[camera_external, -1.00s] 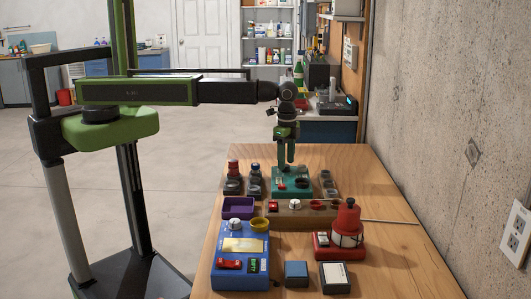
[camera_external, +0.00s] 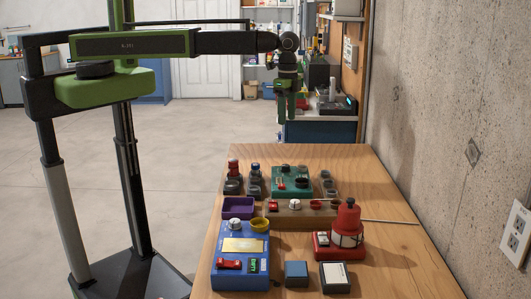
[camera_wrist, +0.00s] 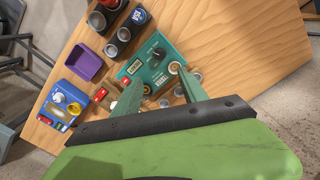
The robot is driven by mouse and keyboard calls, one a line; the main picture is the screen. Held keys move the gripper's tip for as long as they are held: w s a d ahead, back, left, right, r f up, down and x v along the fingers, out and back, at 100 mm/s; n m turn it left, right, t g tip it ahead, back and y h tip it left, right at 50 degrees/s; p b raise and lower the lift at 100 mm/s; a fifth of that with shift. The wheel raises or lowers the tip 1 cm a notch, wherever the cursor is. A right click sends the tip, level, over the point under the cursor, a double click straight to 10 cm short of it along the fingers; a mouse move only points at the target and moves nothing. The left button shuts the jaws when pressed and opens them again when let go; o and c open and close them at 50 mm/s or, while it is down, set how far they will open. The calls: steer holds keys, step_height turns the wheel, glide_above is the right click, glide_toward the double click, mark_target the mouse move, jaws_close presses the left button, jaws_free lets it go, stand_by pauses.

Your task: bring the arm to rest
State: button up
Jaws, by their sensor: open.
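My gripper (camera_external: 286,108) hangs pointing down, high above the far part of the wooden table (camera_external: 390,265). In the wrist view my gripper's two green fingers (camera_wrist: 160,92) are apart with nothing held between them. My arm reaches out level from the column at the left. A teal panel box (camera_external: 291,181) with a dark knob stands on the table below the gripper, clear of the fingers. It also shows in the wrist view (camera_wrist: 150,62), beyond the fingertips.
A blue box (camera_external: 228,270), a purple tray (camera_external: 238,207), a red lantern-like device (camera_external: 347,225) and two small boxes (camera_external: 297,274) stand on the table. Red- and blue-topped items (camera_external: 233,178) stand left of the teal box. A concrete wall (camera_external: 450,100) bounds the right side.

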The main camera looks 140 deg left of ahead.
stand_by(0.3)
steer(key=w+d+f+m+b, duration=0.1)
steer(key=w+d+f+b, duration=0.2)
steer(key=d, duration=0.5)
steer(key=w+d+f+m+b, duration=0.2)
steer(key=d+f+b, duration=0.2)
steer(key=d, duration=0.4)
steer(key=w+d+f+m+b, duration=0.1)
steer(key=w+d+f+b, duration=0.2)
steer(key=d, duration=0.5)
steer(key=s+d+f+b, duration=0.2)
steer(key=s+d, duration=0.1)
steer(key=d, duration=0.3)
steer(key=s+d+f+b, duration=0.2)
steer(key=s+d, duration=0.1)
steer(key=d, duration=0.4)
steer(key=s+d+f+n+b, duration=0.1)
steer(key=s+d+f, duration=0.1)
steer(key=d, duration=0.5)
steer(key=shift+s+b, duration=0.4)
steer(key=shift+s, duration=0.5)
steer(key=shift+n, duration=0.3)
